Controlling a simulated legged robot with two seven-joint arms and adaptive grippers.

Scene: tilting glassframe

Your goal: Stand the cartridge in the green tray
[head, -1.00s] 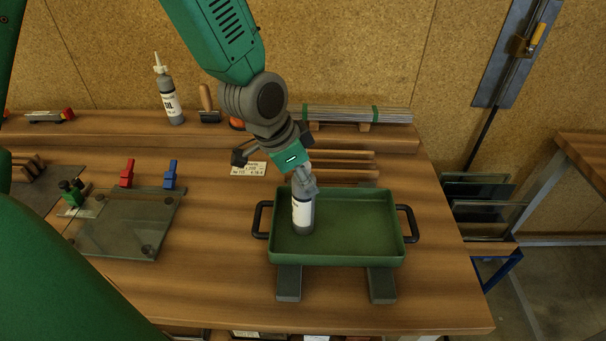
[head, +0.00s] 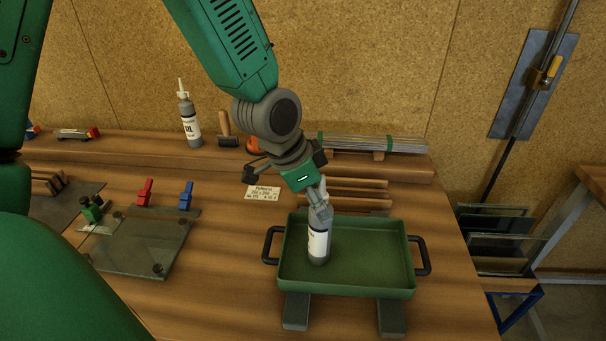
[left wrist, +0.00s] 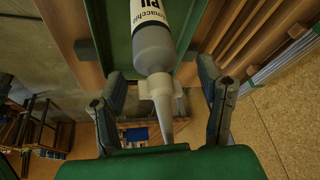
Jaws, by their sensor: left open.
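The cartridge (head: 318,243) is a grey bottle with a white label and a pale nozzle. It stands nearly upright inside the green tray (head: 400,291), in its left half, with its base on the tray floor. My left gripper (head: 319,195) is just above it, around the nozzle. In the left wrist view the fingers of my left gripper (left wrist: 162,78) are open, one on each side of the nozzle, with gaps to both. The cartridge (left wrist: 152,45) points its nozzle towards the palm there. My right gripper is not in view.
The tray has black side handles and rests on two grey supports (head: 297,311). To the left lie a glass plate (head: 140,243) and red (head: 145,192) and blue (head: 186,196) clamps. Behind are wooden strips (head: 350,183) and an oil bottle (head: 190,122). Bare wood lies front left.

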